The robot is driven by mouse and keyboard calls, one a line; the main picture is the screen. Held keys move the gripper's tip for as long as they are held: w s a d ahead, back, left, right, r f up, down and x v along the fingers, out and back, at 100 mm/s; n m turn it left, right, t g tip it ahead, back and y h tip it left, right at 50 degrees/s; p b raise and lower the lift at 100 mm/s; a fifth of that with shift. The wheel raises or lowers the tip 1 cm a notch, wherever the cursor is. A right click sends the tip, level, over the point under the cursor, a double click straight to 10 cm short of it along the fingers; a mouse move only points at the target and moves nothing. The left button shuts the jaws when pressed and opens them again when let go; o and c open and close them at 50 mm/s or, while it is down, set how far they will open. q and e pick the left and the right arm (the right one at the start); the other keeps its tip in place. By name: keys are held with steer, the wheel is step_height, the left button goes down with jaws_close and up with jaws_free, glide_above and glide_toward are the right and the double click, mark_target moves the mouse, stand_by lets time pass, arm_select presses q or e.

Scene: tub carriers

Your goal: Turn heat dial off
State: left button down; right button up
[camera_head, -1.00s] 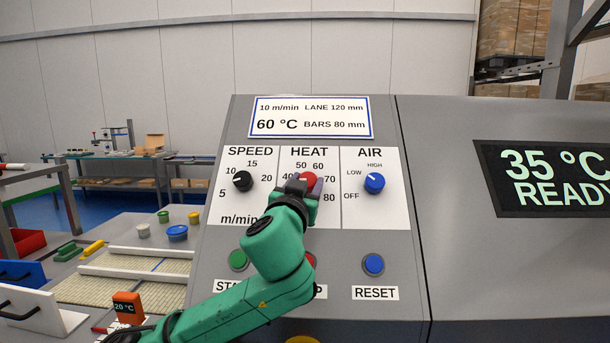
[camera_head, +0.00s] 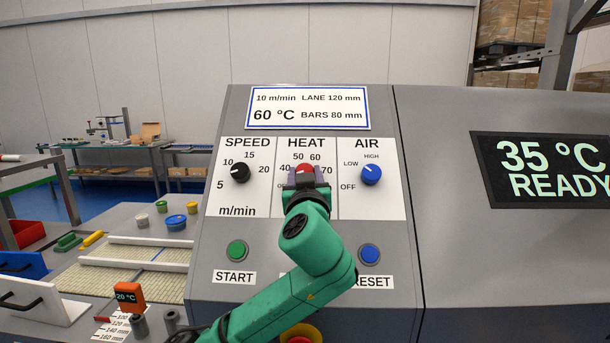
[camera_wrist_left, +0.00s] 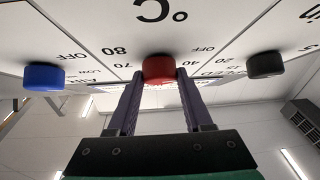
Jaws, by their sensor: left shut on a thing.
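The red heat dial (camera_head: 304,168) sits under the HEAT label on the white panel (camera_head: 222,197), with its scale around it. My left gripper (camera_head: 306,177) is shut on this dial, one finger at each side. The dial also shows in the left wrist view (camera_wrist_left: 159,67), between the fingertips (camera_wrist_left: 160,79). The gripper hides the lower part of the dial and some scale marks. Which mark the dial points to is too small to tell. My right gripper is not in view.
The black speed dial (camera_head: 240,173) and blue air dial (camera_head: 371,174) flank the heat dial closely. Below are the green START button (camera_head: 236,251) and blue RESET button (camera_head: 369,254). A yellow-and-red button (camera_head: 301,333) lies under my arm. The display (camera_head: 555,171) reads 35 °C READY.

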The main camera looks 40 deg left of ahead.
arm_select(q)
steer(key=shift+c, duration=1.5)
jaws_free()
steer(key=b+v, duration=0.3)
steer(key=v, duration=1.1)
steer(key=shift+s+d+b, duration=0.2)
steer(key=shift+s+b, duration=0.1)
steer(key=shift+b, duration=0.1)
steer(key=shift+f, duration=0.2)
